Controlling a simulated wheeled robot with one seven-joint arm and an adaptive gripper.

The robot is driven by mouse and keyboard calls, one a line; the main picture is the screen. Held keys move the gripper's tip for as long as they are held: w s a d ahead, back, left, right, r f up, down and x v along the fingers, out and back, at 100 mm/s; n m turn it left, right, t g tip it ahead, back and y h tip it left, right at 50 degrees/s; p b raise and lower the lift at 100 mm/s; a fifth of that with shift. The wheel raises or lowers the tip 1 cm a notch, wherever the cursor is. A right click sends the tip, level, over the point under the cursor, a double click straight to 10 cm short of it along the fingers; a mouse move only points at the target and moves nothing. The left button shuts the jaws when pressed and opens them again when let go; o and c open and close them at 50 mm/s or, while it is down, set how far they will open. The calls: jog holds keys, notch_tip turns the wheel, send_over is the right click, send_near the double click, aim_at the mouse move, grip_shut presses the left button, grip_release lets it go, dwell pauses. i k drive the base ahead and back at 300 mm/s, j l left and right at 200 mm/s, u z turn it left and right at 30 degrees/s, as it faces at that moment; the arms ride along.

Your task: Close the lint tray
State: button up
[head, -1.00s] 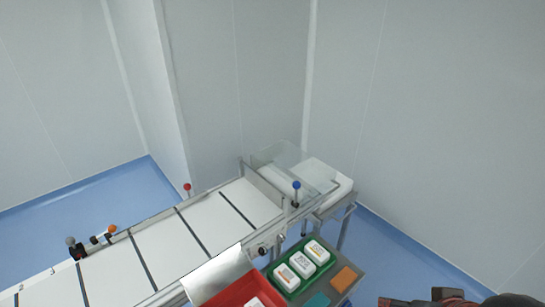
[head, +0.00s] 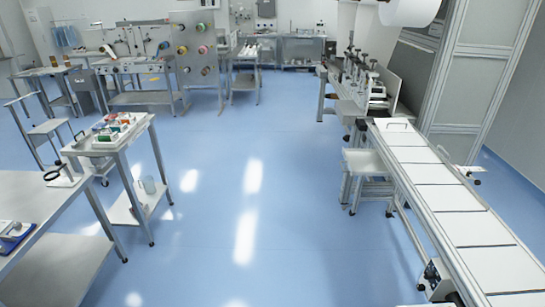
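No part in the head view can be named the lint tray with certainty. A low white-topped unit (head: 366,162) stands out to the left of the conveyor, below the converting machine (head: 365,85); I cannot tell whether it is a tray or a small stand. The machine has several dark upright parts on its frame and large white rolls (head: 408,10) above it. My gripper is not in view.
The long conveyor (head: 455,200) with white panels runs along the right. Wide blue floor (head: 230,180) is clear in the middle. A trolley (head: 112,140) with small items and a steel table (head: 35,225) stand at left. Roll racks (head: 195,58) and benches (head: 290,48) stand at the back.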

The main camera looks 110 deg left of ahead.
aim_at(360, 162)
jog(key=u, duration=3.1)
jog(key=i+j, duration=0.1)
jog(key=i, duration=0.8)
jog(key=i+j, duration=0.15)
jog(key=i, duration=0.75)
jog(key=i+j, duration=0.1)
jog(key=i, duration=0.8)
jog(key=i+j, duration=0.1)
jog(key=i, duration=0.8)
jog(key=l+z, duration=0.05)
